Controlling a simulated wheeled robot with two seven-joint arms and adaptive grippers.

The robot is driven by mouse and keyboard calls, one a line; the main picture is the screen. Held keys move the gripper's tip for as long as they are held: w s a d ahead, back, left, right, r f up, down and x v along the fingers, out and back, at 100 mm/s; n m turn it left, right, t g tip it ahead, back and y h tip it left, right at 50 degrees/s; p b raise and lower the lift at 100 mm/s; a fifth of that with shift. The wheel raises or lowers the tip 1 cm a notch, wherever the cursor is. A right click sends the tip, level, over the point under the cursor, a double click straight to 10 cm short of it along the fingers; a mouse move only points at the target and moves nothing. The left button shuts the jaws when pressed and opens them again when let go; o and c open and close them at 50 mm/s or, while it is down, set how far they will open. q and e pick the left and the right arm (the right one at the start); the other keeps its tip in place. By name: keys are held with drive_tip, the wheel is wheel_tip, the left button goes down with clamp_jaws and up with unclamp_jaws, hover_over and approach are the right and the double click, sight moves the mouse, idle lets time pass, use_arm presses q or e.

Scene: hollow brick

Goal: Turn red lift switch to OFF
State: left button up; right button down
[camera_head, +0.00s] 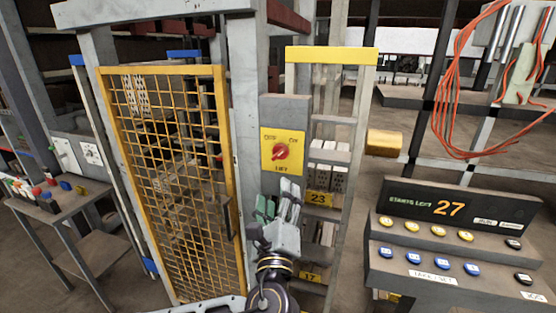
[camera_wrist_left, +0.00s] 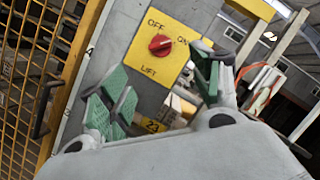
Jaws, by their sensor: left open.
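The red lift switch (camera_head: 281,152) is a round knob on a yellow plate (camera_head: 270,167) marked OFF, ON and LIFT, on a grey post. It also shows in the left wrist view (camera_wrist_left: 160,45), where its pale pointer mark is toward the right, on the ON side. My left gripper (camera_head: 278,200) is just below the plate in the head view. In the left wrist view its green-padded fingers (camera_wrist_left: 165,95) are spread apart with nothing between them, and the knob lies beyond them, not touched. My right gripper is not in view.
A yellow mesh gate (camera_head: 175,170) stands left of the post. A yellow-topped rack of bricks (camera_head: 331,56) is just right of it. A control console (camera_head: 455,240) with several buttons stands at the right, and a small table (camera_head: 62,205) at the left.

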use_arm(q)
drive_tip(key=w, duration=0.1)
drive_tip(key=p, duration=0.2)
approach(278, 157)
drive_tip(key=x, duration=0.7)
drive_tip(key=shift+w+r+p, duration=0.1)
drive_tip(key=shift+w+p, duration=0.2)
drive_tip(key=shift+p, duration=0.05)
drive_tip(key=shift+x, duration=0.85)
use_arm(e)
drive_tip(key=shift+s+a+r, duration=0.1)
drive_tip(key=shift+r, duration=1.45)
use_arm(q)
drive_tip(key=c, duration=1)
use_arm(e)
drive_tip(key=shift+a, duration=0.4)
